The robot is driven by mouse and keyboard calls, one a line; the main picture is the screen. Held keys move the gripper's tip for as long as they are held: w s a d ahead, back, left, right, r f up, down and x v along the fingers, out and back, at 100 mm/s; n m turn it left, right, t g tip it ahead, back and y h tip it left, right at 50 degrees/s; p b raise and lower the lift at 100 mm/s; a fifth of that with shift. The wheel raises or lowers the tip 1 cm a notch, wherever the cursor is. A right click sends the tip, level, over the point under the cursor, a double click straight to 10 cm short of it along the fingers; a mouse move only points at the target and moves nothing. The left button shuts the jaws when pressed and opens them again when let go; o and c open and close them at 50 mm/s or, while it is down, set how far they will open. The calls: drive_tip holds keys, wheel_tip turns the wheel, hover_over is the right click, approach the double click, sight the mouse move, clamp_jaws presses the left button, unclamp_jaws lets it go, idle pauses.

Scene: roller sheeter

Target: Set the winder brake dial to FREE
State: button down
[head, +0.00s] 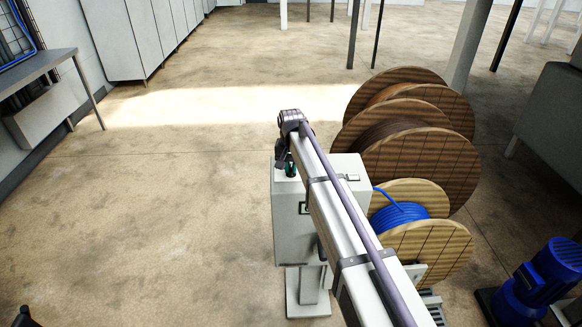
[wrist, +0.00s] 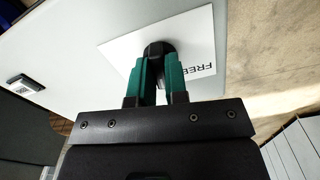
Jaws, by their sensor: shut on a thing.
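The winder brake dial (wrist: 158,48) is a black knob on a white label plate (wrist: 198,38) in the wrist view. The word FREE shows on the plate to the right of the knob; the rest of the label is hidden behind my gripper. My gripper (wrist: 157,68) has two green-padded fingers, one on each side of the knob, and is shut on it. In the head view my gripper (head: 290,168) is at the top of the light grey cabinet (head: 284,226), mostly hidden by my arm. The dial's pointer cannot be made out.
Large wooden cable reels (head: 420,150) stand to the right of the cabinet, one wound with blue cable (head: 398,218). A blue motor (head: 535,282) is at the lower right. The floor to the left is clear.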

sight(291, 168)
drive_tip(key=n, duration=0.4)
drive_tip(key=shift+n, duration=0.3)
drive_tip(key=n, duration=0.4)
drive_tip(key=shift+n, duration=0.3)
drive_tip(key=c, duration=1.1)
unclamp_jaws()
drive_tip(key=shift+c, duration=0.2)
wheel_tip(291, 168, up, 11)
drive_tip(key=p, duration=1)
drive_tip(key=shift+p, duration=0.4)
